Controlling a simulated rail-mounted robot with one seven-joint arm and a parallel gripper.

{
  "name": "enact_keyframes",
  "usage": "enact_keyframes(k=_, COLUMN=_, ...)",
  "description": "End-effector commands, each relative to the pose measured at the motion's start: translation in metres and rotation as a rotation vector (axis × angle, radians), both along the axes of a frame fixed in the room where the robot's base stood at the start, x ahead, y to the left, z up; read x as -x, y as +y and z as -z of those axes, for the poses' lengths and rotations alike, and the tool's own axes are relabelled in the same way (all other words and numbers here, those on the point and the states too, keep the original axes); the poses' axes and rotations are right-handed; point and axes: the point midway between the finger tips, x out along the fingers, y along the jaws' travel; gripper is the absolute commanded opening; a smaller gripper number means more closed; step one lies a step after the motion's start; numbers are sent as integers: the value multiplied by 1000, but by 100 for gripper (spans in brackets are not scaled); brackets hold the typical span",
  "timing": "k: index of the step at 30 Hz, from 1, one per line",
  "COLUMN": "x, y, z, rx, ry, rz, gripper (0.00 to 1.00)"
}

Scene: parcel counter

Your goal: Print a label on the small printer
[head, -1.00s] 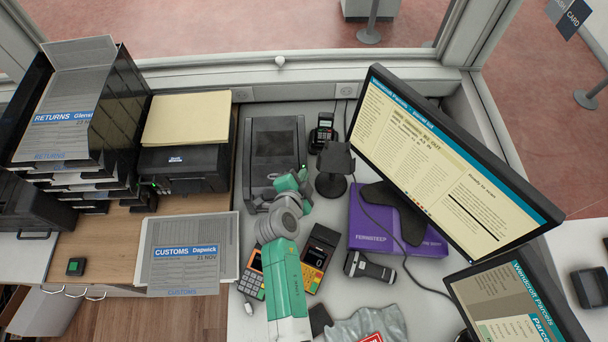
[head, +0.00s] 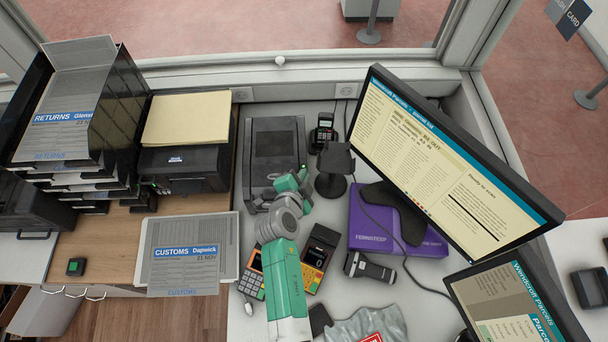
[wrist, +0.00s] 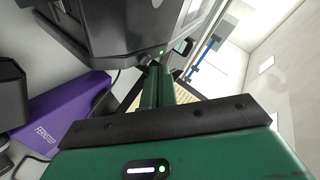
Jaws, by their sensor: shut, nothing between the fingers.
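The small printer (head: 274,143) is a dark grey box with a lid, standing on the white counter at the back in the head view. My gripper (head: 300,174) is at its front right corner. In the wrist view, the dark printer body (wrist: 110,30) fills the upper left, with a small green light (wrist: 161,52) on its face. My green fingers (wrist: 158,76) are together and empty, with their tips close to that light. I cannot tell whether they touch the printer. No label is visible coming out of it.
A black stand (head: 333,170) and a card terminal (head: 323,133) are close to the right of the printer. A purple box (head: 372,225) lies under the large monitor (head: 440,160). A larger black printer (head: 185,170) with yellow paper stands at the left.

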Motion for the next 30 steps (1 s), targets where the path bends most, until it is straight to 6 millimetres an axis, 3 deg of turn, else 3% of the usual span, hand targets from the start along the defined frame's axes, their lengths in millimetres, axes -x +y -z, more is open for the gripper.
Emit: enact_keyframes(k=30, x=-3, y=0, z=9, rx=0, ry=-1, rz=-1, gripper=0)
